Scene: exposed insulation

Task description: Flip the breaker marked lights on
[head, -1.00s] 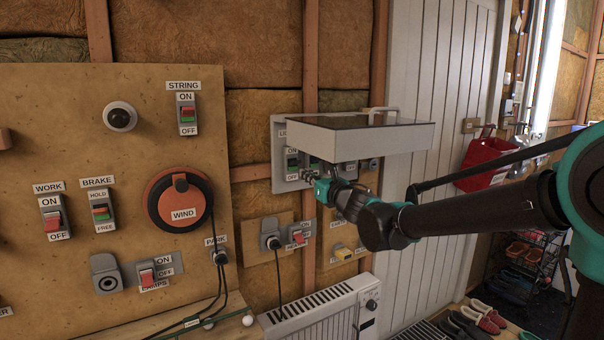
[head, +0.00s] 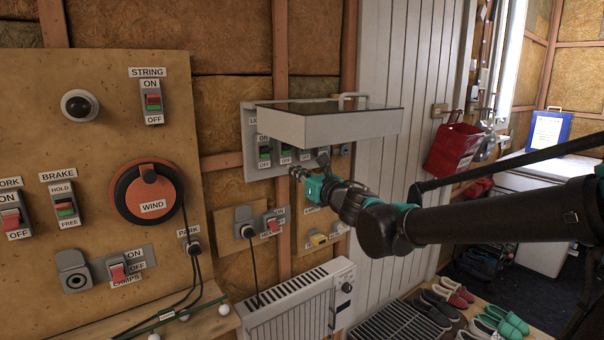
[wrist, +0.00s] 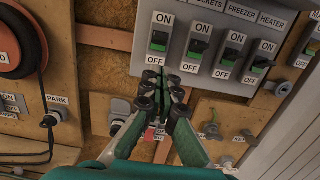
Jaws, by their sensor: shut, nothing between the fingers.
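The grey breaker panel (head: 250,170) hangs on the wall under a raised lid. Its leftmost breaker (head: 264,153) has a label starting "LI", the rest cut off by the lid. In the wrist view this breaker (wrist: 158,42) has a dark switch with green at its lower part, between ON above and OFF below; its name is out of frame. My gripper (wrist: 164,78) is shut and empty, its tips just below and slightly right of that OFF label. In the head view my gripper (head: 297,173) is at the panel's lower edge. Contact cannot be told.
To the right are the sockets breaker (wrist: 195,50), freezer breaker (wrist: 229,56) and heater breaker (wrist: 262,62). The lid (head: 325,126) juts out above the breakers. Smaller switches and a white radiator (head: 295,305) are below. A wooden board (head: 90,110) with other switches stands left.

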